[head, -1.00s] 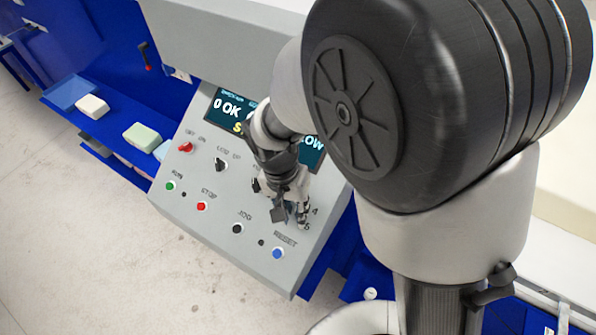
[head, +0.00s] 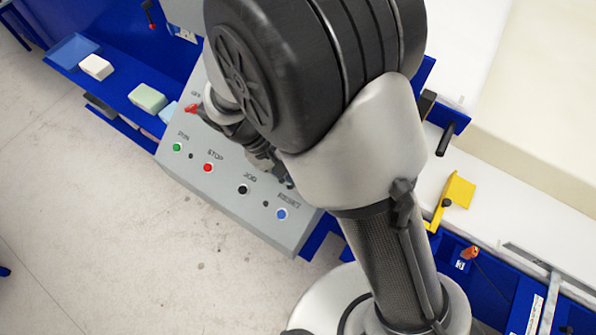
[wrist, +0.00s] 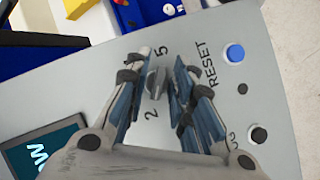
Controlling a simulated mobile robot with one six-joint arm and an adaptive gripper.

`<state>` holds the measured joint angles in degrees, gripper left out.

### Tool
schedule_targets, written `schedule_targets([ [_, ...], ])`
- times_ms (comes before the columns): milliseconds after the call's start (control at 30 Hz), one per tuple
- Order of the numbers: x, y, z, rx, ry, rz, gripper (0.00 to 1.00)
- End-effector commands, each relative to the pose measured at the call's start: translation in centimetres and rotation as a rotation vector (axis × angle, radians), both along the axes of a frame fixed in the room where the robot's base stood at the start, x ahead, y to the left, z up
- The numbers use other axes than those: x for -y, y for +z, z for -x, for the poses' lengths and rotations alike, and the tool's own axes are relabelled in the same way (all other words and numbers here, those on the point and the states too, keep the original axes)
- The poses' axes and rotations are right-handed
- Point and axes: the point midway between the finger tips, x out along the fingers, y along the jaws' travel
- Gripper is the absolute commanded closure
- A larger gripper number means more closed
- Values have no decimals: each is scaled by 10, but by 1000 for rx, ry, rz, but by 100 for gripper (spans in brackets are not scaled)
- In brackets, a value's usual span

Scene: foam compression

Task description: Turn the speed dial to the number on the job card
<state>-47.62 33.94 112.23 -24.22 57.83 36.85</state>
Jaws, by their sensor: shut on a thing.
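The speed dial (wrist: 157,83) is a small grey knob on the grey control panel (wrist: 270,150), with the printed numbers 2 and 5 beside it in the wrist view. My gripper (wrist: 162,72) is shut on the dial, with one finger on each side of it. Other numbers around the dial are hidden by the fingers, and I cannot tell which number it points to. In the head view my arm covers the dial and most of the gripper. I do not see the job card in either view.
The panel has a green RUN button (head: 177,147), a red STOP button (head: 208,168), a black JOG button (head: 243,189) and a blue RESET button (head: 281,214). A red switch (head: 191,108) is at its upper left. Foam blocks (head: 148,98) lie on the blue ledge.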

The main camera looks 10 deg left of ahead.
Motion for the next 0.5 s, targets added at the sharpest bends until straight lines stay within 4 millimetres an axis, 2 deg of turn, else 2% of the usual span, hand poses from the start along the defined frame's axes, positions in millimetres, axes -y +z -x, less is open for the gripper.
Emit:
schedule_targets([
  [500,0,1,-1,-5,31,17,100],
])
